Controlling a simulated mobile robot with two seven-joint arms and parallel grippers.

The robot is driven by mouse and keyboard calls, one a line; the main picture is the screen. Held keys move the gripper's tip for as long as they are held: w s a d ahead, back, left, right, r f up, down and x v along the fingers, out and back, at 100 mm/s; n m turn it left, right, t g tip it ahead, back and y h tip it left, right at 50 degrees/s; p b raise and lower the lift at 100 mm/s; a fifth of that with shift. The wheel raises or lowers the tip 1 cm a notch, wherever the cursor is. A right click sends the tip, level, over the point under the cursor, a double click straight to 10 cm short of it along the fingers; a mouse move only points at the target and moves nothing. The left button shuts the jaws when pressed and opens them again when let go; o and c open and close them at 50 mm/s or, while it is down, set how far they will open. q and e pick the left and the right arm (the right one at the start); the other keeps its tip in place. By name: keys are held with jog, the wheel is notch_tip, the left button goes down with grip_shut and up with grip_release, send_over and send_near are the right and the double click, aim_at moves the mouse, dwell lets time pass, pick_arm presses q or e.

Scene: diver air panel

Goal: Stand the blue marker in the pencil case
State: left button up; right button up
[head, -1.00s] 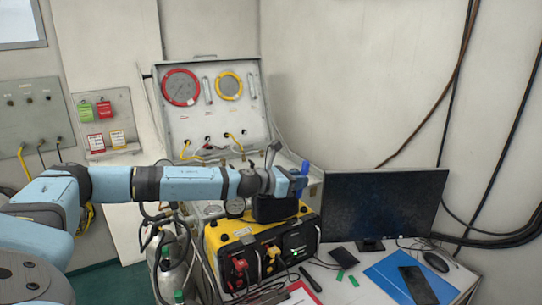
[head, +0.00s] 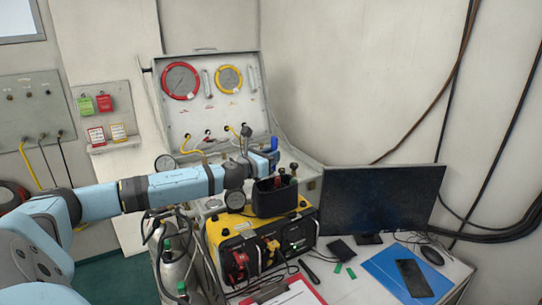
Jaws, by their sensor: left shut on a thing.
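The blue marker (head: 274,144) is upright at the tip of my left arm. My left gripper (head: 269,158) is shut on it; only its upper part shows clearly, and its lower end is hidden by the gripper. The pencil case (head: 270,203) is a black open-topped box on the yellow unit. Dark and reddish items stick up out of it. The gripper and marker appear above the case's rim in the picture, a little left of those items; how far in depth, I cannot tell. My right gripper is not in view.
The yellow unit (head: 222,232) stands on the desk beside a monitor (head: 382,210). The open gauge panel (head: 212,100) is behind my gripper. A gas cylinder (head: 174,265) and hoses are below my arm. A blue folder (head: 388,270), phone and clipboard (head: 295,294) lie in front.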

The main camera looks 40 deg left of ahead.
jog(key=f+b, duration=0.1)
jog(key=b, duration=0.1)
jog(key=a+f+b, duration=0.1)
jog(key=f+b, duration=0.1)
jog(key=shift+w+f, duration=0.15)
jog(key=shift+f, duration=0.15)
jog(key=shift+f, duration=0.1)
dwell(0.4)
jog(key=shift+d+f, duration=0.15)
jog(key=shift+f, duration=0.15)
jog(key=shift+b, duration=0.45)
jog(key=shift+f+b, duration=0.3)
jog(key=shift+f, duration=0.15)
